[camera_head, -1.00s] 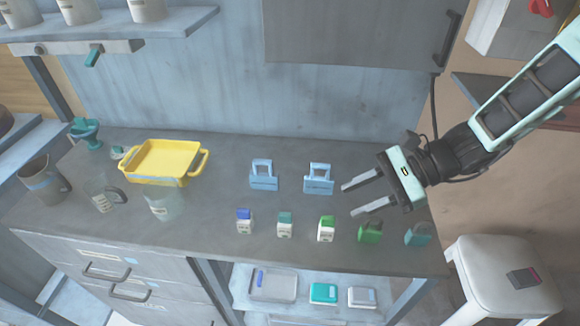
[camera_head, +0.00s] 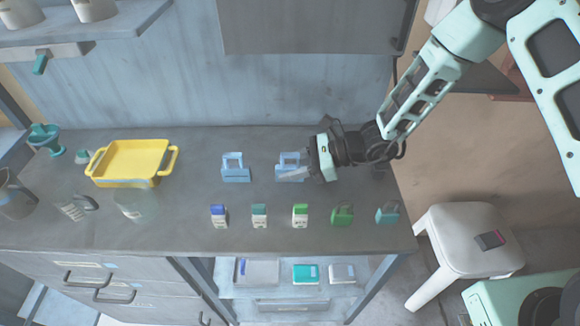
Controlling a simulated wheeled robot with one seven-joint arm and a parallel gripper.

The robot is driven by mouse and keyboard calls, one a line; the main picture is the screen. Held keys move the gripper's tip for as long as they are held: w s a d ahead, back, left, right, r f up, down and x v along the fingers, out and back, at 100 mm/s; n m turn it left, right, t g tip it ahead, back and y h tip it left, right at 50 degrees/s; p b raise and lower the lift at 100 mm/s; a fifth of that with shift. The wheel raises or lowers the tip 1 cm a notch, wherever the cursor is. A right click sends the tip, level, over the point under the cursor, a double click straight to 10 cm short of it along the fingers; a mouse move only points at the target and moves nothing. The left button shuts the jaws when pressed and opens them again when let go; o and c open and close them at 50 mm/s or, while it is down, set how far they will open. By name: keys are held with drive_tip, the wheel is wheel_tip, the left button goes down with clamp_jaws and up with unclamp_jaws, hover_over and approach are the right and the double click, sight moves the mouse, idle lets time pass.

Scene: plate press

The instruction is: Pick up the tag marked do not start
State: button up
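Three small blocks with white labelled lower parts stand in a row at the counter's front: one blue-topped (camera_head: 219,216), one teal-topped (camera_head: 260,215), one green-topped (camera_head: 300,215). Their print is too small to read, so I cannot tell which thing is marked do not start. Two light-blue pieces with handle-like loops stand behind them, a left one (camera_head: 236,170) and a right one (camera_head: 288,160). My gripper (camera_head: 293,173) points left, and its fingers overlap the right blue piece in the picture, partly hiding it. I cannot tell whether they touch it or how far apart they are.
A green padlock-like piece (camera_head: 342,215) and a teal one (camera_head: 387,213) continue the row rightward. A yellow tray (camera_head: 128,182) and clear cups stand at the left. A grey cabinet (camera_head: 310,28) hangs above. A white stool (camera_head: 468,228) stands right of the counter.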

clamp_jaws()
idle(0.3)
